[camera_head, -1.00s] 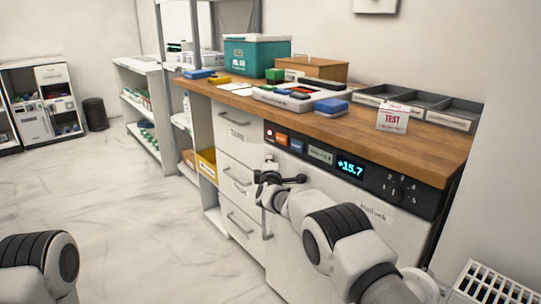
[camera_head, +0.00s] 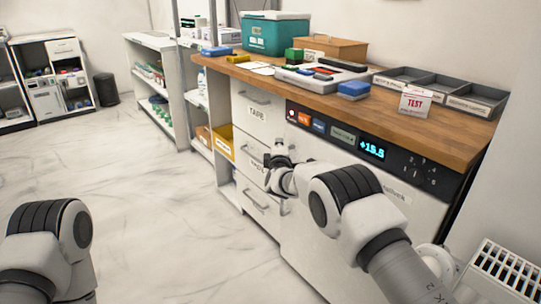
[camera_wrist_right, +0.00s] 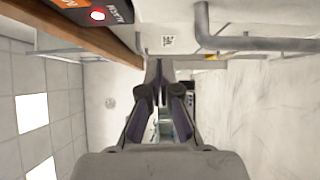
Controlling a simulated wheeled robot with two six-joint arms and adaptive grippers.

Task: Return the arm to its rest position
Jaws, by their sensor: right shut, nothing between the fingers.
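My right gripper (camera_head: 279,157) is in front of the white drawer unit, at about the height of the middle drawer. In the right wrist view my right gripper (camera_wrist_right: 160,68) is shut and its fingers meet with nothing between them. My right arm (camera_head: 345,205) reaches in from the lower right, bent, in front of the white appliance. Part of my left arm (camera_head: 50,245) shows at the lower left. My left gripper is out of view.
A wooden counter (camera_head: 440,143) runs above the drawers and the appliance panel (camera_head: 340,133). A test card (camera_head: 415,103), grey trays (camera_head: 440,88) and a teal box (camera_head: 275,35) stand on it. A vented white unit (camera_head: 495,270) is at the lower right. The left floor is clear.

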